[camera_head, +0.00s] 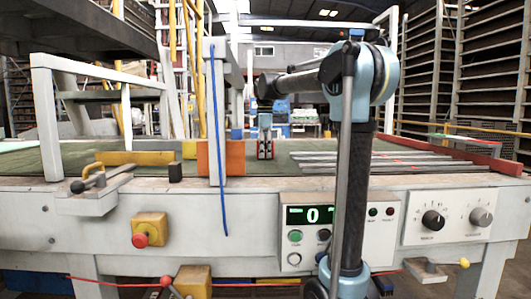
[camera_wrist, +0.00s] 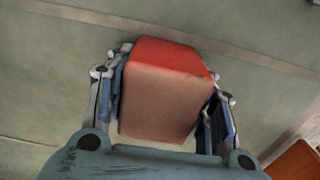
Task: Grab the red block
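The red block (camera_wrist: 165,92) fills the middle of the wrist view, with a bright red top part and a paler face toward the camera. My gripper (camera_wrist: 168,100) has one finger on each side of it. The left finger lies close along the block's left side. The right finger is close to its right side, with the block slightly turned between them. I cannot tell whether both fingers press on it. In the head view my gripper (camera_head: 265,150) is low over the conveyor table, with red showing between the dark fingers; the block is mostly hidden there.
The green table surface (camera_head: 90,158) spreads out around the gripper. An orange block (camera_head: 222,157) stands to its left, behind a white post (camera_head: 213,110) with a blue cable. Metal bars (camera_head: 380,162) lie to the right. A control panel (camera_head: 312,232) is on the table's front.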

